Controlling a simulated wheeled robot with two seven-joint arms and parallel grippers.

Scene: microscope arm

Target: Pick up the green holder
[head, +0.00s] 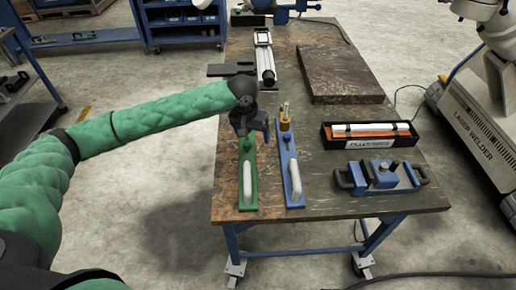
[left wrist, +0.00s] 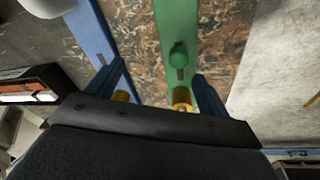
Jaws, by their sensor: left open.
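The green holder (head: 247,188) is a long narrow green plate with a white handle and a green knob. It lies at the left front of the workbench. A brass part shows by the right finger. The holder's far end is partly hidden by the gripper. My right gripper is out of view.
A similar blue holder (head: 291,170) with brass pieces lies close to the right of the green one. Further right are a black tray (head: 369,135) and a blue device with two handles (head: 382,177). A dark slab (head: 341,75) lies behind. The workbench (head: 228,150) has its edge just left of the green holder.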

